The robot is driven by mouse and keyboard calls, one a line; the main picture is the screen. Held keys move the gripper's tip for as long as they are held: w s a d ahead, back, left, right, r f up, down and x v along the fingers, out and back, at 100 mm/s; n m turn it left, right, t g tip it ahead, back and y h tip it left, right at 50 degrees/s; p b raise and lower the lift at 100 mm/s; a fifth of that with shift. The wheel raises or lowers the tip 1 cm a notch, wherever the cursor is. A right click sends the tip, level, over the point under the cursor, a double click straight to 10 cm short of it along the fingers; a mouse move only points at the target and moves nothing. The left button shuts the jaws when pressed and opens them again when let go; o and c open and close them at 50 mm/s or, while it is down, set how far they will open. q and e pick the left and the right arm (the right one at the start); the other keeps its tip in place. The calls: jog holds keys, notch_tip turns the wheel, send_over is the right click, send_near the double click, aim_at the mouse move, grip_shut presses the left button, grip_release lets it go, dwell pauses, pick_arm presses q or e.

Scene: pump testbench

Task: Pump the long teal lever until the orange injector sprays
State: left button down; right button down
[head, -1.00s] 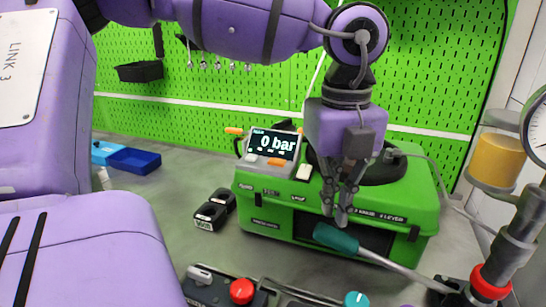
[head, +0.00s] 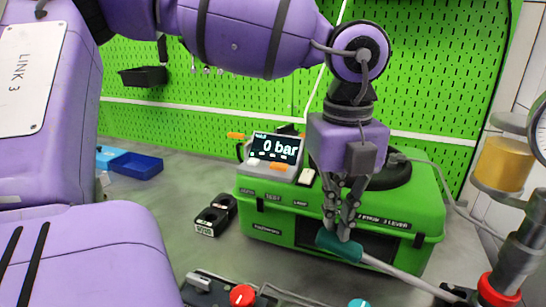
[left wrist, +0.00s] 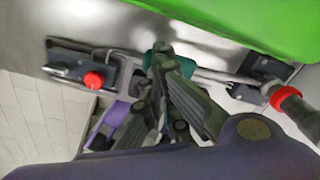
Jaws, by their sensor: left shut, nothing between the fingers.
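The long lever has a teal grip (head: 338,246) and a pale rod (head: 405,276) running down to the right, in front of the green pump case. My left gripper (head: 343,232) points down with its fingers shut and empty. Its tips are at the top of the teal grip and overlap it; I cannot tell whether they press on it. In the left wrist view the teal grip (left wrist: 157,57) is partly hidden behind the dark fingers. The display (head: 274,147) reads 0 bar. I cannot make out an orange injector or any spray. My right gripper is not in view.
The green case (head: 270,215) stands on the grey bench. A red collar (head: 494,290) and post, an amber cylinder (head: 502,163) and a gauge (head: 541,128) are at right. A red knob (head: 242,295) is at front.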

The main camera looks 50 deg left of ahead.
pick_arm(q)
jog(key=shift+f, duration=0.1)
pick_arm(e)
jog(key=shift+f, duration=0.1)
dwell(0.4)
